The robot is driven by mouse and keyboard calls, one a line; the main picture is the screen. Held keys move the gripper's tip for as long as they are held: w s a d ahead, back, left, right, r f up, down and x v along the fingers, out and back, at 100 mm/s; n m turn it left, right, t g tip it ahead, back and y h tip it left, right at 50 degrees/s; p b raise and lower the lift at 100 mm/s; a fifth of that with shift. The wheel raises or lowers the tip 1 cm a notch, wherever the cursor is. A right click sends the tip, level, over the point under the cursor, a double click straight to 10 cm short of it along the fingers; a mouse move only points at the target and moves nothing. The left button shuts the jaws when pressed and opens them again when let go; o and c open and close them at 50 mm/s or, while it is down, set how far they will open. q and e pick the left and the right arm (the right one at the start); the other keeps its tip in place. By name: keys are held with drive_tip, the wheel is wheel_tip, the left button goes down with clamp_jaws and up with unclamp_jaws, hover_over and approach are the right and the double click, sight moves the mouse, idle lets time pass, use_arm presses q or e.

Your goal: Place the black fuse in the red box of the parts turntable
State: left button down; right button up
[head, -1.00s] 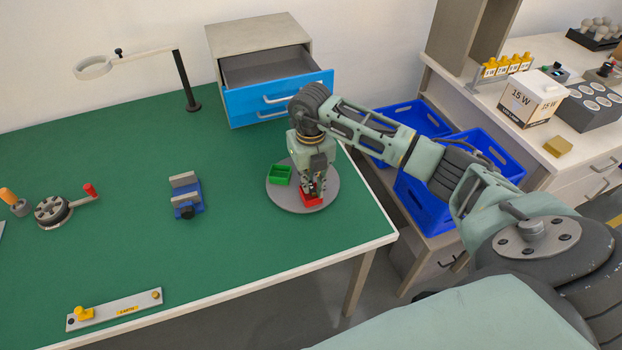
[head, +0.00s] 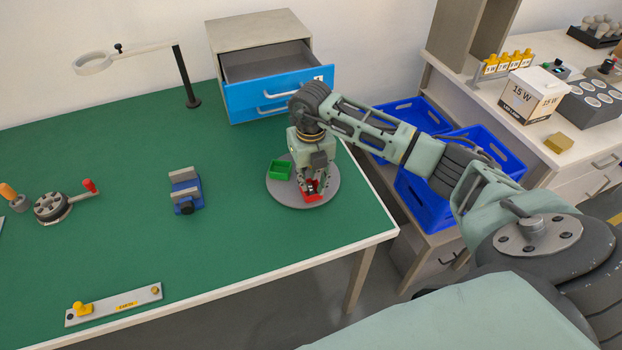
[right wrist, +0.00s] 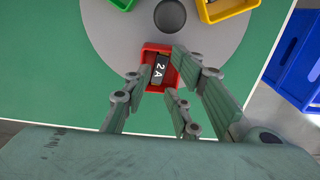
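The black fuse (right wrist: 160,69), marked "2 A", lies inside the red box (right wrist: 148,56) in the right wrist view. The red box (head: 312,198) is at the front of the round grey parts turntable (head: 328,186), which also shows in the right wrist view (right wrist: 105,28). My right gripper (right wrist: 164,75) points down over the red box, its fingers spread around the fuse with gaps beside it. In the head view the right gripper (head: 311,186) partly hides the box. My left gripper is not in view.
A green box (head: 280,169) is beside the red one, and a yellow box (right wrist: 222,10) shows on the turntable. A blue vise (head: 186,191) stands to the left on the green table. The drawer cabinet (head: 262,45) is behind. Blue crates (head: 425,195) stand right of the table.

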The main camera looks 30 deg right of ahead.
sight(311, 188)
drive_tip(key=shift+s+f, duration=0.2)
drive_tip(key=shift+f, duration=0.2)
drive_tip(key=shift+w+r+p, duration=0.1)
drive_tip(key=shift+r+p, duration=0.2)
drive_tip(key=shift+r, duration=0.05)
drive_tip(key=shift+w+r+p, duration=0.1)
drive_tip(key=shift+r+p, duration=0.3)
drive_tip(key=shift+r, duration=0.15)
wheel_tip(311, 188, up, 12)
drive_tip(key=b, duration=0.3)
drive_tip(key=shift+f, duration=0.15)
